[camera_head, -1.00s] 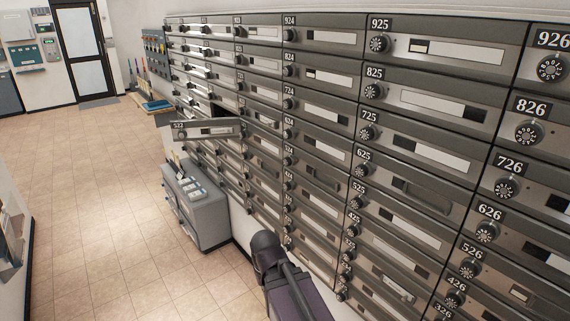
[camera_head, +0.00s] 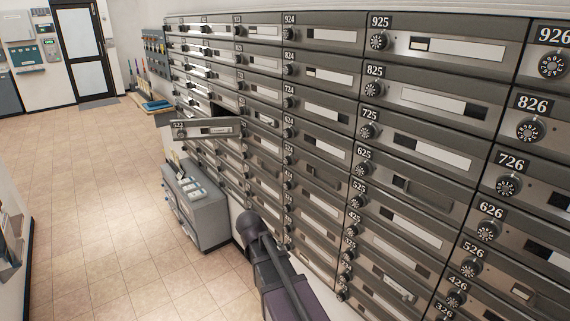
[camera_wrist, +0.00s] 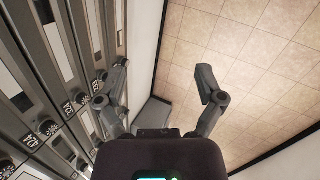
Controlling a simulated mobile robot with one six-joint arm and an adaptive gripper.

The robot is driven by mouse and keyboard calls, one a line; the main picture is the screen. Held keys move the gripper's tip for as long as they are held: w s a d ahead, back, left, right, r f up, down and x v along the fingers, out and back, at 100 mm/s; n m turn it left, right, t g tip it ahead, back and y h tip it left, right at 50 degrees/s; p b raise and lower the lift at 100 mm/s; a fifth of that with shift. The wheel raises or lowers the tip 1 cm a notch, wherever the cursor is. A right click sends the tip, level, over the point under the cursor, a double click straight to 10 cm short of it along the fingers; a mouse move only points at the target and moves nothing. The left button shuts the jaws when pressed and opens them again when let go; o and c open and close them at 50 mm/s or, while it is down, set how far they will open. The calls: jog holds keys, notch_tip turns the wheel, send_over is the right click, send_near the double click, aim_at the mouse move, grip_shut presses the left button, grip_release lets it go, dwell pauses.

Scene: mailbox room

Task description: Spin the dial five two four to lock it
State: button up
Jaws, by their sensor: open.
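The dial of box 524 (camera_head: 288,160) appears small in the 924 column of the locker wall in the head view. Its label is too small to read surely. In the wrist view, numbered dials, including one dial (camera_wrist: 101,103) near the left finger, run along the left side; the labels are hard to read. My gripper (camera_wrist: 163,67) is open and empty, its fingers spread over the floor and beside the locker wall. The left finger overlaps the dials in the picture; contact cannot be told. In the head view my arm shows at bottom centre, but the fingertips cannot be made out.
The open door 522 (camera_head: 205,129) juts out from the wall on the left. A grey cabinet (camera_head: 196,207) stands on the floor below it. Tiled floor (camera_head: 100,200) lies free to the left. A glass door (camera_head: 84,48) is at the back.

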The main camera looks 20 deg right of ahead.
jog(key=w+d+r+n+h, duration=0.3)
jog(key=w+n+h, duration=0.15)
jog(key=w, duration=0.45)
jog(key=n+t+h+b, duration=0.2)
jog(key=n+t+h, duration=0.2)
jog(key=n+h, duration=0.65)
send_near(285, 161)
jog(key=s+a+r+n+y, duration=0.2)
jog(key=a+y, duration=0.1)
jog(key=a, duration=0.1)
jog(key=shift+w+d+r, duration=0.1)
jog(key=shift+r, duration=0.05)
jog(key=shift+d, duration=0.1)
jog(key=x, duration=1.3)
jog(key=shift+w+d+r, duration=0.2)
jog(key=shift+d+r, duration=0.05)
jog(key=shift+c, duration=0.2)
jog(key=c, duration=1.1)
